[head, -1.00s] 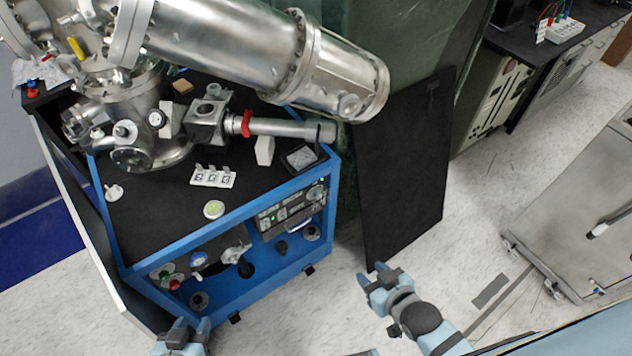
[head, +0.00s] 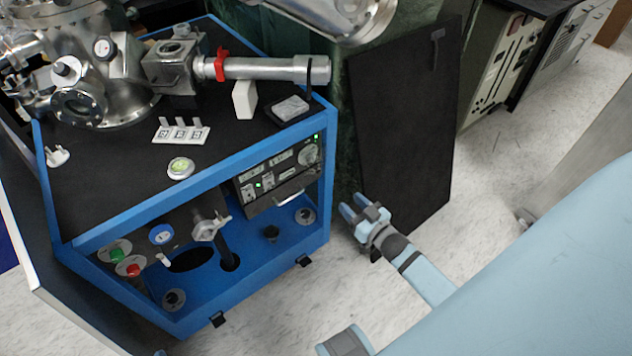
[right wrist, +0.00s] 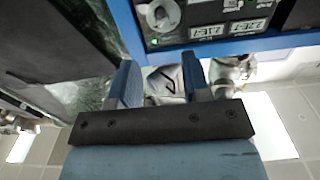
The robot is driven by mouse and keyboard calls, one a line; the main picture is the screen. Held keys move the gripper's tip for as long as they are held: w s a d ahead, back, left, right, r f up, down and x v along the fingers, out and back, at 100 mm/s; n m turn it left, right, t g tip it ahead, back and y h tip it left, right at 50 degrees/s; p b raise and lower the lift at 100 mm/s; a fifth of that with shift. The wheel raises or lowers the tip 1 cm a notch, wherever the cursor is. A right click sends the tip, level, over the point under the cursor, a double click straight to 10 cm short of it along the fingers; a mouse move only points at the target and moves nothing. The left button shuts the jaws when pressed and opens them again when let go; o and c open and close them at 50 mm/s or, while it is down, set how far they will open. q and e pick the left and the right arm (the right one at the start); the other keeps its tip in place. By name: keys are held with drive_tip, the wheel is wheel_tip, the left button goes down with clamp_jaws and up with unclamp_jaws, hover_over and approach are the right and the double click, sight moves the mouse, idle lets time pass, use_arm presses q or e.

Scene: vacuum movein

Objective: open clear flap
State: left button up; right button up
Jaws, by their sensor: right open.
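My right gripper (head: 358,203) is open and empty in the head view, just right of the front right corner of the blue-framed cart (head: 200,213). Its two fingers also show apart in the right wrist view (right wrist: 163,82). I cannot make out a clear flap for certain. The cart's front carries an instrument panel (head: 284,173) with a green light, a green button (head: 121,250), a red button (head: 133,267) and a blue-rimmed gauge (head: 162,235).
A metal vacuum chamber (head: 85,75) with a horizontal tube (head: 275,69) stands on the cart's black top. A dark upright panel (head: 405,125) leans close behind my right gripper. Pale floor (head: 490,200) is open to the right.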

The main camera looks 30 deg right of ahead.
sight(320, 173)
drive_tip(key=w, duration=0.4)
drive_tip(key=w+b, duration=0.1)
drive_tip(key=w, duration=0.3)
drive_tip(key=w+a+b, duration=0.1)
drive_tip(key=w, duration=0.4)
drive_tip(key=shift+s, duration=0.1)
clamp_jaws()
